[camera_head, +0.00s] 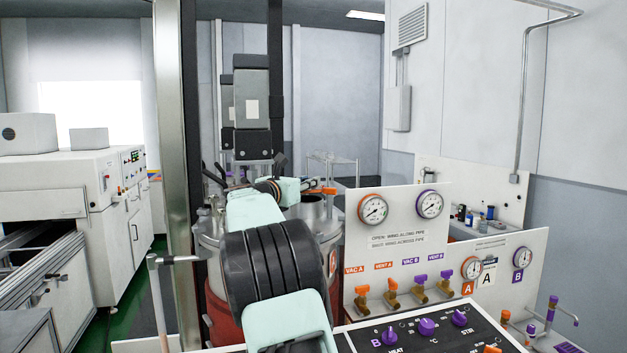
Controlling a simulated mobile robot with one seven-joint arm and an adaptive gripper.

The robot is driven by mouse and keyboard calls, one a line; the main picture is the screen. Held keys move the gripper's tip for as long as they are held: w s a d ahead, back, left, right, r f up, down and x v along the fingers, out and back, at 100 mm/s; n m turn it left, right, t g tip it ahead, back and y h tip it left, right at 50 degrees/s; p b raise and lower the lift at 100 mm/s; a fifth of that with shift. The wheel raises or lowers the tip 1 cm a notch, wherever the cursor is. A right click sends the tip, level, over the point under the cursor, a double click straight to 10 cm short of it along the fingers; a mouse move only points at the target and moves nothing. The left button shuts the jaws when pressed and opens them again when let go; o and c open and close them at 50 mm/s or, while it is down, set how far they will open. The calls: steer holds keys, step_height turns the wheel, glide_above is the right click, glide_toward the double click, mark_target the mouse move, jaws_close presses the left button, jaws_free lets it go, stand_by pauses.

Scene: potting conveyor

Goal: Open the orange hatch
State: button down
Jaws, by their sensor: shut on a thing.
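A steel vessel (207,243) with a red lower part (216,318) stands in the middle of the view, largely behind my arm. An orange piece (323,190) shows on its top at the right, close to my wrist; I cannot tell whether it is part of the orange hatch. The rest of the hatch cannot be made out. My mint and black arm reaches from the bottom centre up over the vessel's top.
A tall steel post (177,150) stands left of the vessel. A white panel with gauges (373,209) and orange and purple valves stands close on the right. A black control panel (428,335) is at the front right. A white machine (75,195) stands at left.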

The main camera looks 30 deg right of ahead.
steer(key=shift+w+d+r, duration=0.1)
steer(key=shift+w+r, duration=0.35)
steer(key=shift+r, duration=0.2)
steer(key=shift+w+r, duration=0.45)
steer(key=shift+r, duration=0.15)
steer(key=shift+w+f, duration=0.1)
steer(key=shift+f, duration=0.1)
stand_by(0.3)
steer(key=c, duration=2.2)
jaws_free()
steer(key=shift+o, duration=1.1)
steer(key=shift+w+a+f, duration=0.1)
steer(key=shift+a, duration=0.1)
steer(key=shift+d, duration=0.1)
